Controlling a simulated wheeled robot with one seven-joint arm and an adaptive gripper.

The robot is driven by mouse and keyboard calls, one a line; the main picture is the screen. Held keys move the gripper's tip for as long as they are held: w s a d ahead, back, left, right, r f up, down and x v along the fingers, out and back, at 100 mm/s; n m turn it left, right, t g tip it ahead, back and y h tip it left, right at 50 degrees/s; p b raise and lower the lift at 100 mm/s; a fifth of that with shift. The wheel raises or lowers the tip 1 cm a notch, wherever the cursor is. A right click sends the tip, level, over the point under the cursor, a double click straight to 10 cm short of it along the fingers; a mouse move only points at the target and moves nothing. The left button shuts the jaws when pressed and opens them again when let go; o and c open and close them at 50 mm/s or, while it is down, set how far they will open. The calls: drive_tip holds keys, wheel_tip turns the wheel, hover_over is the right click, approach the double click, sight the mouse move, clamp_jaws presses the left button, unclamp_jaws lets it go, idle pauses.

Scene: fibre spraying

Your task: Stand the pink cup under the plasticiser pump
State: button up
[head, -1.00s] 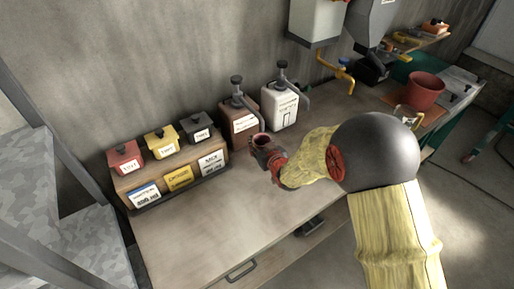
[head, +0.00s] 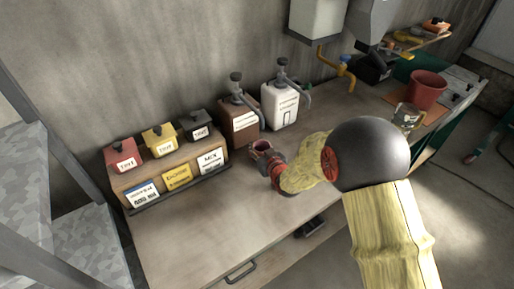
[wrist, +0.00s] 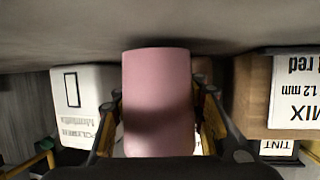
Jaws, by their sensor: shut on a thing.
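The pink cup (head: 261,147) is held upright by my gripper (head: 268,160) just in front of the brown pump bottle (head: 240,125). In the wrist view, which is upside down, the cup (wrist: 157,95) sits between the two fingers (wrist: 157,125). Its base is close to the bench top; I cannot tell whether it touches. The brown bottle's label is too small to read. Beside it, the white pump bottle (head: 280,107) reads as polymer in the wrist view (wrist: 72,110). The brown bottle is mostly hidden behind the cup there.
A wooden rack (head: 135,187) with red, yellow and black tint boxes stands left of the bottles. A glass jug (head: 407,117) and a red bucket (head: 427,88) stand at the right. The front of the bench (head: 200,235) is clear.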

drive_tip(key=o, duration=1.2)
drive_tip(key=shift+r, duration=0.1)
drive_tip(key=shift+c, duration=0.2)
drive_tip(key=shift+o, duration=0.4)
drive_tip(key=shift+r, duration=0.1)
